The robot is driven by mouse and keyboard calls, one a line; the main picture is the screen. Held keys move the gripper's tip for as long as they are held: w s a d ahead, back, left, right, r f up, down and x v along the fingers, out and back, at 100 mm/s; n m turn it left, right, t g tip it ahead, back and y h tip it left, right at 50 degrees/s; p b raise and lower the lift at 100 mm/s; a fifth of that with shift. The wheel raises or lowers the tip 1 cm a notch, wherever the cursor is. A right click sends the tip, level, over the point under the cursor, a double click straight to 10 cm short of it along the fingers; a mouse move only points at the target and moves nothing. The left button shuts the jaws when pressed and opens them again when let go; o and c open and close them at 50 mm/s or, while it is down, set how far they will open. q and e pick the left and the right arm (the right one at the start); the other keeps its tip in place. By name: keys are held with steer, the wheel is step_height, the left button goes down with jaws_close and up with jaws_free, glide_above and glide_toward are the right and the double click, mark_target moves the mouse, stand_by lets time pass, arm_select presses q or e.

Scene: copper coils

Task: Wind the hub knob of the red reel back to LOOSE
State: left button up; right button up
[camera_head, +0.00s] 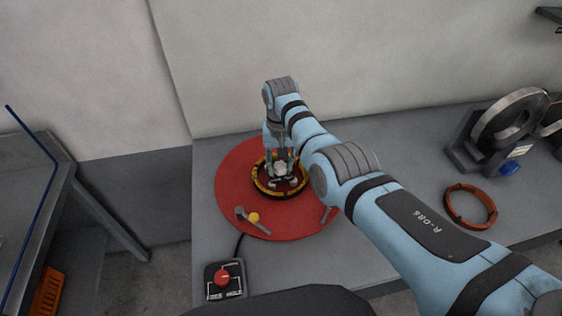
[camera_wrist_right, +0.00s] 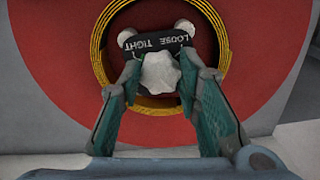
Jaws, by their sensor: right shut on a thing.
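The red reel (camera_head: 238,190) lies flat on the grey bench, and its red face also fills much of the right wrist view (camera_wrist_right: 60,70). A yellow-and-black ring (camera_head: 258,186) surrounds its hub. The pale, lobed hub knob (camera_wrist_right: 160,74) sits in the middle, beside a black plate (camera_wrist_right: 157,39) lettered LOOSE and TIGHT. My right gripper (camera_wrist_right: 160,82) reaches down over the hub, with its green fingers closed on the knob's two sides. I cannot tell which word the knob points at. My left gripper is not in view.
A control box (camera_head: 225,283) with a red knob stands at the bench's front left. A yellow-tipped lever (camera_head: 253,217) lies at the reel's front. A copper coil (camera_head: 470,206) and a grey ring machine (camera_head: 508,125) are at right. The wall rises behind.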

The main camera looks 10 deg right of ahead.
steer(key=shift+n, duration=0.3)
steer(key=n+p, duration=0.1)
steer(key=n, duration=0.1)
steer(key=shift+r+n, duration=0.1)
steer(key=shift+n, duration=0.3)
steer(key=n, duration=0.4)
steer(key=shift+d+n+p, duration=0.1)
steer(key=shift+n+p, duration=0.2)
steer(key=shift+p, duration=0.05)
steer(key=n, duration=0.4)
steer(key=shift+w+n, duration=0.1)
steer(key=shift+n, duration=0.2)
steer(key=n, duration=0.4)
steer(key=shift+n, duration=0.4)
steer(key=shift+f, duration=0.2)
steer(key=o, duration=1.1)
steer(key=shift+o, duration=0.2)
steer(key=shift+w, duration=0.1)
